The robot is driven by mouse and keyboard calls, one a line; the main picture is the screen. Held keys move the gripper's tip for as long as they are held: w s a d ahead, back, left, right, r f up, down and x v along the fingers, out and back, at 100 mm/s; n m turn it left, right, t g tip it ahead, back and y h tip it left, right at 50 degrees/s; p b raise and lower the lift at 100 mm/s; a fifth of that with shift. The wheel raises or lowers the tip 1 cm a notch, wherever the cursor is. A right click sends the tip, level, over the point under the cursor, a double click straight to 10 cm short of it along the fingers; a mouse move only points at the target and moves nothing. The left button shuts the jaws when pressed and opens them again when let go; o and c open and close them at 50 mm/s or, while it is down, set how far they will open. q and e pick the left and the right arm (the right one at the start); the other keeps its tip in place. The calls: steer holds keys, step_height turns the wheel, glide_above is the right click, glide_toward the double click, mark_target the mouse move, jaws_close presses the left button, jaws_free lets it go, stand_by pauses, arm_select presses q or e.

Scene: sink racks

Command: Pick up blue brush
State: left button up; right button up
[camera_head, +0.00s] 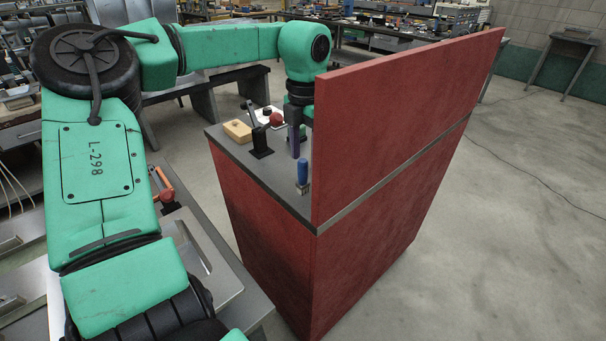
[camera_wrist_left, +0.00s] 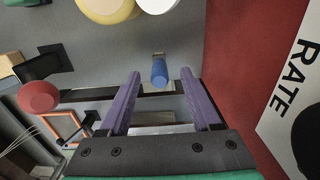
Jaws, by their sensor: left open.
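The blue brush (camera_head: 303,171) stands upright on the grey top of the red cabinet, near its front corner beside the tall red panel. It has a blue handle and a pale lower end. In the left wrist view the blue brush (camera_wrist_left: 159,72) appears between the tips of two purple fingers. My left gripper (camera_head: 296,140) is over the cabinet top, behind the brush in the head view and partly hidden by the red panel. In the wrist view my left gripper (camera_wrist_left: 160,75) is open, with nothing held; contact with the brush cannot be told. My right gripper is not in view.
The tall red panel (camera_head: 400,130) closes off the right side of the grey top (camera_head: 276,183). A black stand (camera_head: 259,141), a red ball-shaped piece (camera_head: 276,119) and a wooden block (camera_head: 237,130) stand to the left. The wrist view shows a yellow round object (camera_wrist_left: 108,8).

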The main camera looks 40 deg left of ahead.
mark_target(303, 172)
arm_select(q)
steer(key=f, duration=0.1)
steer(key=f+p, duration=0.1)
steer(key=f, duration=0.2)
steer(key=shift+s+f, duration=0.15)
steer(key=shift+s, duration=0.15)
steer(key=shift+f, duration=0.35)
jaws_close()
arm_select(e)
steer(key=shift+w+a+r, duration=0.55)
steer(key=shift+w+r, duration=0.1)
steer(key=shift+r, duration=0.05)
arm_select(q)
steer(key=shift+a+r, duration=0.1)
steer(key=shift+r, duration=0.15)
step_height(303, 172, up, 10)
steer(key=shift+f+b, duration=0.15)
steer(key=shift+b, duration=0.35)
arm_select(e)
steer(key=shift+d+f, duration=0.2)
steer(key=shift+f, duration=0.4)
